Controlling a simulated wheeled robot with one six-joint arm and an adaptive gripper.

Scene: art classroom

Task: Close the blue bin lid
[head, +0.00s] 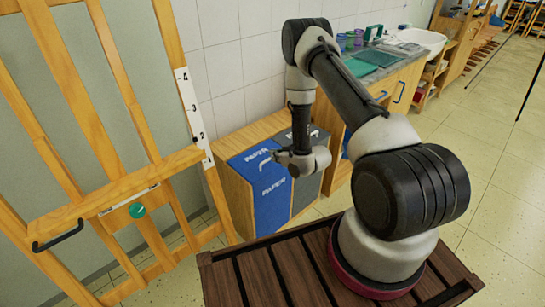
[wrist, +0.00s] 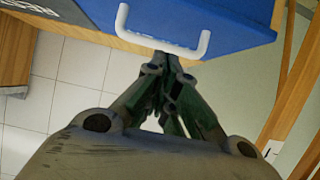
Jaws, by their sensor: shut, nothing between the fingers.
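The blue bin sits in a wooden cabinet, and its front (head: 272,203) is marked PAPER. Its blue lid (head: 246,160), also marked PAPER, lies about level with the cabinet top. I cannot tell whether a small gap is left under it. The lid has a white handle (head: 265,161). My gripper (head: 279,155) is shut and empty at the lid's front edge, close to the handle. In the wrist view the shut fingertips (wrist: 168,58) are by the white handle (wrist: 160,44), in front of the blue lid (wrist: 215,17). Whether they touch is unclear.
A grey bin (head: 309,178) stands right of the blue one. A wooden easel (head: 130,120) stands close at the left. A counter (head: 385,67) with a green tray and cups runs along the tiled wall to the right. The floor at the right is open.

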